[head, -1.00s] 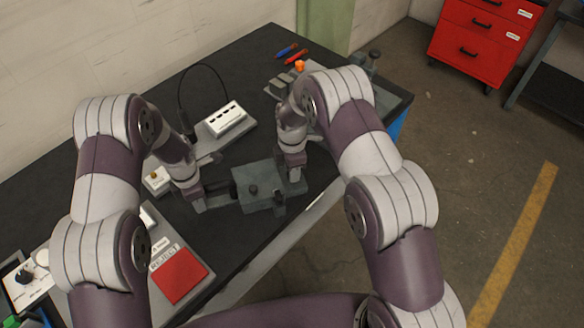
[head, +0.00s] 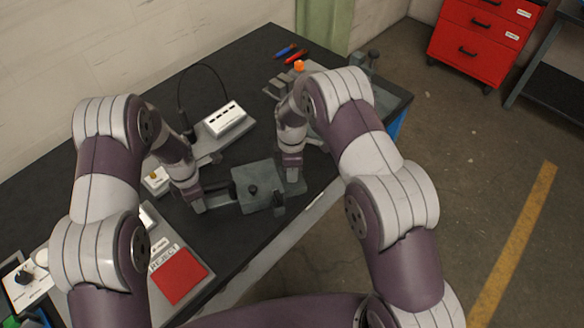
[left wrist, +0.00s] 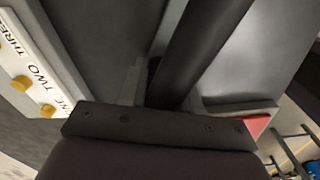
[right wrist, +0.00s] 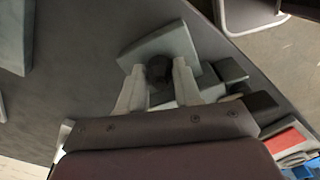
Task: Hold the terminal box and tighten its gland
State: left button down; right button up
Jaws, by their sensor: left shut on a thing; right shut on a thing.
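The terminal box (head: 265,178) is a grey-green block with a dark round knob on top, near the bench's front edge. My left gripper (head: 201,207) is at its left side. The left wrist view shows a dark bar (left wrist: 200,50) running out from the gripper; its fingertips are hard to make out. My right gripper (head: 290,190) is at the box's right side. In the right wrist view its two pale fingers (right wrist: 159,75) close around the dark round gland (right wrist: 158,68), against the grey-green box (right wrist: 172,43). The far side of the gland is hidden.
A white block with dark slots (head: 226,117) stands on a grey base behind, with a black cable. A red reject pad (head: 180,277) lies at the front left. Red and blue tools (head: 290,52) lie at the back. The dark bench between has free room.

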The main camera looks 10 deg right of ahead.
jog(key=shift+a, duration=0.1)
dwell(0.4)
jog(key=o, duration=0.8)
jog(key=shift+c, duration=0.2)
notch_tip(320, 180, up, 12)
jog(key=shift+o, duration=1.4)
notch_tip(320, 180, down, 12)
jog(key=n, duration=0.7)
jog(key=shift+n, duration=0.4)
